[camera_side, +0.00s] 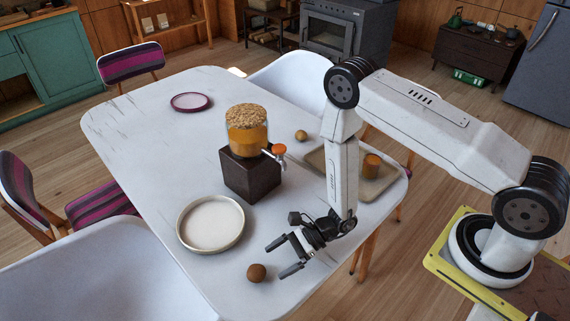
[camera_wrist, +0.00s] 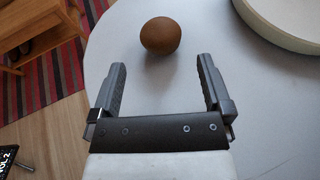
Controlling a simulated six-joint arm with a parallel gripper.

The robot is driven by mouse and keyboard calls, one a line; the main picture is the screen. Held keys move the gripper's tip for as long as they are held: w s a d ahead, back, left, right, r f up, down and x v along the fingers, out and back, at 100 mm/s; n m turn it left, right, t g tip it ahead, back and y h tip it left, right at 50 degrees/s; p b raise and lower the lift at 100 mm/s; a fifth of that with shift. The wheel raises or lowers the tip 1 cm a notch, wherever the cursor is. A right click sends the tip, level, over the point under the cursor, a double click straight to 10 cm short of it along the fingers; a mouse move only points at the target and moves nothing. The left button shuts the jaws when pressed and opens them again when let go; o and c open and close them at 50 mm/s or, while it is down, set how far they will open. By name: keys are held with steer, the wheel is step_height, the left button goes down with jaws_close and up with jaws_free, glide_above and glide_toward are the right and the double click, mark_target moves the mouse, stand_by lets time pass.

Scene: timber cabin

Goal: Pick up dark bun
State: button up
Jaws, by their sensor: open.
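The dark bun (camera_side: 257,272) is a small round brown ball on the white table, close to its front edge. In the wrist view the dark bun (camera_wrist: 160,35) lies ahead of the fingertips, roughly centred between them. My gripper (camera_side: 279,257) is open and empty, just right of the bun and apart from it. The two fingers of my gripper (camera_wrist: 160,75) show spread in the wrist view, with bare table between them.
A round pale dish (camera_side: 212,246) lies behind the bun; its rim (camera_wrist: 262,32) shows at the upper right of the wrist view. A dispenser on a dark block (camera_side: 250,176), a lighter bun (camera_side: 301,135), a tray (camera_side: 384,188) and a purple-rimmed plate (camera_side: 190,102) stand farther back.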

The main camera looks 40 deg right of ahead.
mark_target(258, 268)
steer(key=shift+a, duration=0.15)
steer(key=shift+x, duration=2.6)
steer(key=shift+c, duration=0.2)
steer(key=c, duration=1.2)
steer(key=shift+r, duration=0.1)
steer(key=shift+r, duration=0.1)
steer(key=shift+w+r, duration=0.1)
steer(key=shift+r, duration=0.6)
steer(key=s+d+r, duration=0.6)
steer(key=s+r, duration=0.5)
steer(key=s, duration=0.1)
steer(key=shift+s+r, duration=0.2)
steer(key=shift+s, duration=0.2)
